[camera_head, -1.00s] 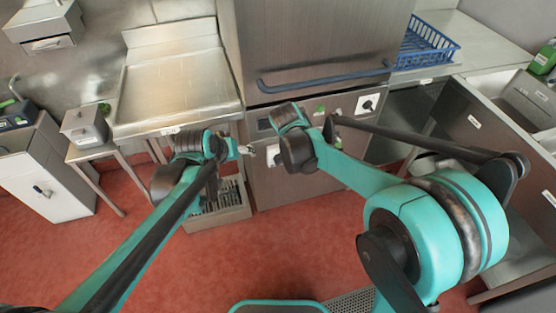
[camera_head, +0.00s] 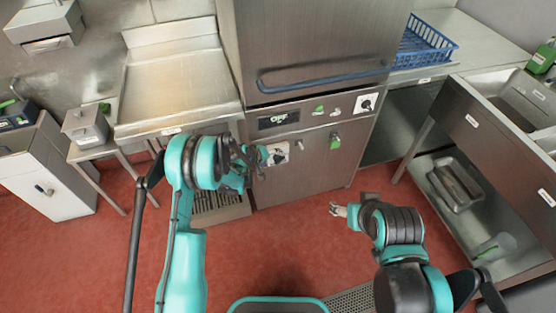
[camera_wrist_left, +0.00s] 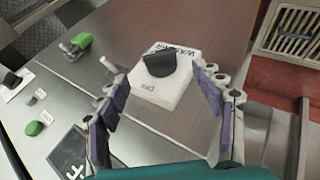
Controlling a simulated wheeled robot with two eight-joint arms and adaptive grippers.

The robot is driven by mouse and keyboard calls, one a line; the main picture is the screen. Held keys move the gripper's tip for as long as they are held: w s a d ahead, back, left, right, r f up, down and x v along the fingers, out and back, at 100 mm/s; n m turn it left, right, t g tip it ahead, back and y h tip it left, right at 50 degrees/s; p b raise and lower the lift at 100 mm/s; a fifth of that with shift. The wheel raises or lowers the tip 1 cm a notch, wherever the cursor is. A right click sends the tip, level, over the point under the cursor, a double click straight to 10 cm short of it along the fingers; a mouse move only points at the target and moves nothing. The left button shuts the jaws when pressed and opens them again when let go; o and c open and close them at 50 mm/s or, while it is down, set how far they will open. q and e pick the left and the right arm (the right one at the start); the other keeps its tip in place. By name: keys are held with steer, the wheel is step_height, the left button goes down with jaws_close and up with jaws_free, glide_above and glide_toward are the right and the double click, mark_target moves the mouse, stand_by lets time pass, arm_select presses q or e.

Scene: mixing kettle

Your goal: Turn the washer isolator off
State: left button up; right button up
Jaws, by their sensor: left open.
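The washer isolator is a white box marked WASHER (camera_wrist_left: 172,92) with a black rotary knob (camera_wrist_left: 160,65), on the steel front of the machine. In the head view its white plate (camera_head: 278,152) shows partly behind my left gripper (camera_head: 262,158). In the left wrist view my left gripper (camera_wrist_left: 162,84) is open, one finger on each side of the isolator, with nothing held. I cannot tell whether the fingers touch it. My right gripper (camera_head: 339,210) is low over the red floor, clear of the machine, its jaws too small to judge.
A second white switch plate with a black knob (camera_head: 367,103) is higher right on the machine. A blue handle bar (camera_head: 320,75) crosses the machine front. The sink bench (camera_head: 465,110) stands right.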

mark_target(279, 160)
arm_select(q)
steer(key=b+x, duration=0.2)
steer(key=x, duration=0.5)
steer(key=c, duration=1.2)
